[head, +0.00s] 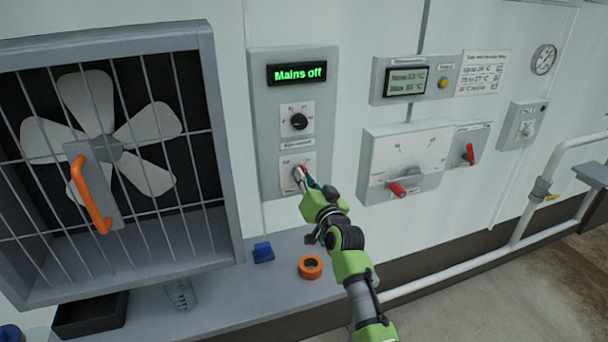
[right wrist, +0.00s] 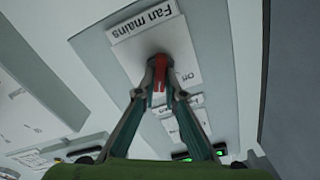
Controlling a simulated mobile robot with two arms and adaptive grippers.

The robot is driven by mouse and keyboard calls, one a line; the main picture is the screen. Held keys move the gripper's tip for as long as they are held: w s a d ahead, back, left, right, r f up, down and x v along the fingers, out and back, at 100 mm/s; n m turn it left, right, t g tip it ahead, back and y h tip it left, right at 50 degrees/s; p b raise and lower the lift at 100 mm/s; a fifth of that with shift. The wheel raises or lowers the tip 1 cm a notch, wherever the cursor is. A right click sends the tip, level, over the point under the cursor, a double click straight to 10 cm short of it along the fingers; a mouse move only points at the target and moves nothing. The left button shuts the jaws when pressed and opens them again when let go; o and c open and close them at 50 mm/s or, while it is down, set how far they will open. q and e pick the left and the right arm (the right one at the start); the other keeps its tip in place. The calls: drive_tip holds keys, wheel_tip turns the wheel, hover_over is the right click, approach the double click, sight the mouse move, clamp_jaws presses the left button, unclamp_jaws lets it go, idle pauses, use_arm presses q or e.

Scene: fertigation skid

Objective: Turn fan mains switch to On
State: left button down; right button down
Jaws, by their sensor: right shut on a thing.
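The fan control panel (head: 262,130) is on the wall right of the fan, and its green display (head: 297,73) reads "Mains off". The fan mains switch (right wrist: 158,75) is a red handle on a white plate (right wrist: 188,52) labelled "Fan mains" at the panel's bottom; the word "Off" shows beside it. My right gripper (head: 303,180) reaches up to this switch. In the right wrist view its fingers (right wrist: 160,88) are shut on the red handle, covering part of it. My left gripper is in neither view.
A caged fan (head: 103,140) with an orange handle (head: 92,195) stands left. A black knob (head: 298,121) sits above the switch. An orange ring (head: 311,267) and blue block (head: 263,252) lie on the ledge below. Red levers (head: 397,189) are on the panel to the right.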

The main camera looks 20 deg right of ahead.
drive_tip(key=shift+m+p, duration=0.4)
drive_tip(key=shift+m, duration=1.3)
drive_tip(key=c, duration=2.1)
unclamp_jaws()
drive_tip(key=shift+f, duration=0.1)
drive_tip(key=s, duration=1.2)
drive_tip(key=shift+d, duration=0.25)
